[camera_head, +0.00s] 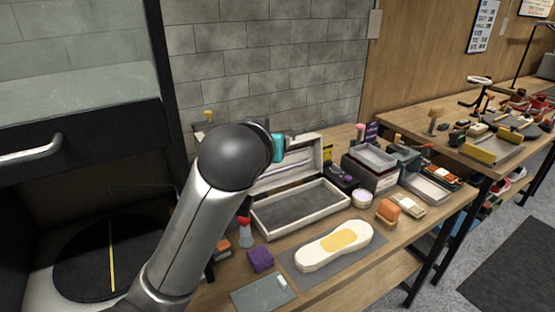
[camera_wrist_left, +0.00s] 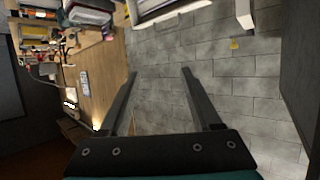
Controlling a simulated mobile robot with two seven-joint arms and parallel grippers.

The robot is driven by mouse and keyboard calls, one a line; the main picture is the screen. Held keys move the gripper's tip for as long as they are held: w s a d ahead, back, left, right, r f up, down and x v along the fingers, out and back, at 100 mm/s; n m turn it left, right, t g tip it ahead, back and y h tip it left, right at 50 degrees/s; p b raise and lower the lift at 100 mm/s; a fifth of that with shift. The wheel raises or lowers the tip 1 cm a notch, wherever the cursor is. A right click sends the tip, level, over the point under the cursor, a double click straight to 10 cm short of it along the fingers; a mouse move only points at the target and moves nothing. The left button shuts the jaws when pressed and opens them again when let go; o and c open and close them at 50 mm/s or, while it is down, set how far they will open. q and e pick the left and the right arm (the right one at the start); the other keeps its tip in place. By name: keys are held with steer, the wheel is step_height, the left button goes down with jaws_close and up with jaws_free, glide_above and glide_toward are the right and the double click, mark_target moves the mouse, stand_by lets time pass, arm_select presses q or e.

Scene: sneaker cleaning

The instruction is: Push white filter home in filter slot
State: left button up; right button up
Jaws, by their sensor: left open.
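I cannot make out a white filter or its slot for sure in either view. My left arm rises across the middle of the head view, and its dark joint hides most of the hand; a teal part of the hand (camera_head: 277,147) shows beside it. In the left wrist view my left gripper (camera_wrist_left: 158,73) has its two fingers spread apart with nothing between them. Beyond the fingers is the grey block wall (camera_wrist_left: 215,85). My right gripper is in neither view.
On the workbench stand an open grey case (camera_head: 300,212), a white sole-shaped piece with a yellow patch (camera_head: 310,258), a purple block (camera_head: 260,259) and a grey plate (camera_head: 250,297). An open cabinet with a black round plate (camera_head: 80,270) is at left. A second bench stands right.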

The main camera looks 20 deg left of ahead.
arm_select(q)
steer(key=shift+s+d+f+h, duration=0.3)
steer(key=shift+s+d, duration=0.2)
steer(key=shift+d, duration=0.15)
